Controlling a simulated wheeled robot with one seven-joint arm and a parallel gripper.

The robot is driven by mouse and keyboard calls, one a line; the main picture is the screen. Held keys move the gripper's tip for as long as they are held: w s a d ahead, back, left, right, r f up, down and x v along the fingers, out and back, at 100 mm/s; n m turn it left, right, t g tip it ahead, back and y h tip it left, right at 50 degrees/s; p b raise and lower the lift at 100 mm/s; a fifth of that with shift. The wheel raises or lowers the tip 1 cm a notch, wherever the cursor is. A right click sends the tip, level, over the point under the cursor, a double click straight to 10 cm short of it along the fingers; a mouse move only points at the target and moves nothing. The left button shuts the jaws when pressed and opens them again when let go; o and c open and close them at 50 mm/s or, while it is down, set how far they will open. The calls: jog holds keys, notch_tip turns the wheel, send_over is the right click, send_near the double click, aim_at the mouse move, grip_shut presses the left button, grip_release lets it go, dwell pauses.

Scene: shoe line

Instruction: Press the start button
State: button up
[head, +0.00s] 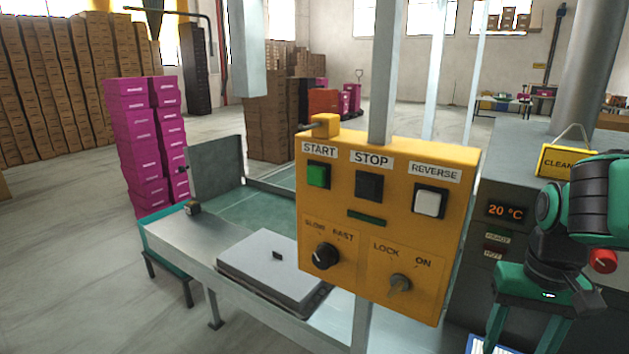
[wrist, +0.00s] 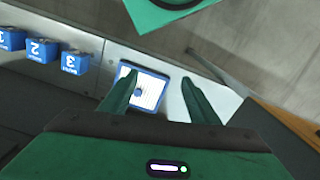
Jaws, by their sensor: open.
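The green start button (head: 318,175) is at the upper left of a yellow control panel (head: 382,270), under a START label. Right of it are a black STOP button (head: 369,186) and a white REVERSE button (head: 430,201). My gripper (head: 520,338) is at the lower right of the head view, right of the panel and apart from it. Its fingers point down. In the wrist view my gripper (wrist: 159,80) is open, with nothing held between the fingers. The start button does not show in the wrist view.
The panel also carries a speed knob (head: 325,255) and a lock switch (head: 400,284). A blue-framed white item (wrist: 148,88) lies beneath my fingers, near several blue numbered blocks (wrist: 74,63). A metal bench (head: 190,238) stands left of the panel.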

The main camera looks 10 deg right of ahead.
dwell(0.3)
grip_shut()
dwell(1.6)
